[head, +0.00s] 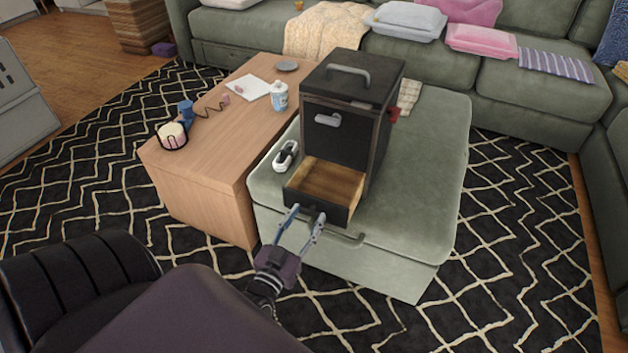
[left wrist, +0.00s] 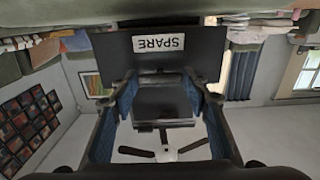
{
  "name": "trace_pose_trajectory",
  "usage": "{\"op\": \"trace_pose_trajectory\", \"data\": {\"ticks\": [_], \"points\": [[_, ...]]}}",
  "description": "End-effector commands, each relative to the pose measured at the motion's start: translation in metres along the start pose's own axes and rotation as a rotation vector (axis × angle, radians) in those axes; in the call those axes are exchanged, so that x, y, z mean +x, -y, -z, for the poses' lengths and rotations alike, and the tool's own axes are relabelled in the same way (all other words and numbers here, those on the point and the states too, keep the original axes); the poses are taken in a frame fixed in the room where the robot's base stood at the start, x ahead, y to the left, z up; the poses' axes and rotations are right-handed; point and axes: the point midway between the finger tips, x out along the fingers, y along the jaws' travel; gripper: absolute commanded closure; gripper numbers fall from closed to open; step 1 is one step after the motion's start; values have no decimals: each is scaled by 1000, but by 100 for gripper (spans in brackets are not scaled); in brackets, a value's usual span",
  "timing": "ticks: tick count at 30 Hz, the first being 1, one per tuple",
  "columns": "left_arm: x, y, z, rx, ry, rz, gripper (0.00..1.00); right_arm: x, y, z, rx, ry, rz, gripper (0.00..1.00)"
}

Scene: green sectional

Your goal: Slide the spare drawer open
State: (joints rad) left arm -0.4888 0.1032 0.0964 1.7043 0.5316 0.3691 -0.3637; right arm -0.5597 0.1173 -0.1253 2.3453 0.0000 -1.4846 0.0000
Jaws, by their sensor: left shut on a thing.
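A black box cabinet (head: 336,130) stands on the green ottoman (head: 430,160). Its bottom drawer (head: 333,181) is slid out, with its bare wooden inside showing. In the left wrist view the drawer front (left wrist: 208,45) carries a white label reading SPARE, seen upside down. My left gripper (head: 304,217) is at this drawer front, its two fingers on either side of the handle, shut on it. The fingertips also show in the left wrist view (left wrist: 158,80). The handle itself is mostly hidden. My right gripper is not in view.
The upper drawer (head: 327,119) is closed. A white and black item (head: 286,155) lies beside the cabinet. A wooden table (head: 215,160) left of the ottoman holds a bottle (head: 279,96) and small things. The patterned rug (head: 500,290) is clear at right.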

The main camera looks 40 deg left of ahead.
Motion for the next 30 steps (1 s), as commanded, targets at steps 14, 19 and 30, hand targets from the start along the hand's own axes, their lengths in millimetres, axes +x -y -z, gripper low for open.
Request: {"op": "trace_pose_trajectory", "data": {"ticks": [14, 19, 30], "points": [[-7, 0, -1, 0, 1, -1, 51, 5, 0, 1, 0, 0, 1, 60], [-7, 0, 0, -1, 0, -1, 39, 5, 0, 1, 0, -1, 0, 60], [-19, 0, 0, 0, 1, -1, 39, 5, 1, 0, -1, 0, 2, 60]]}}
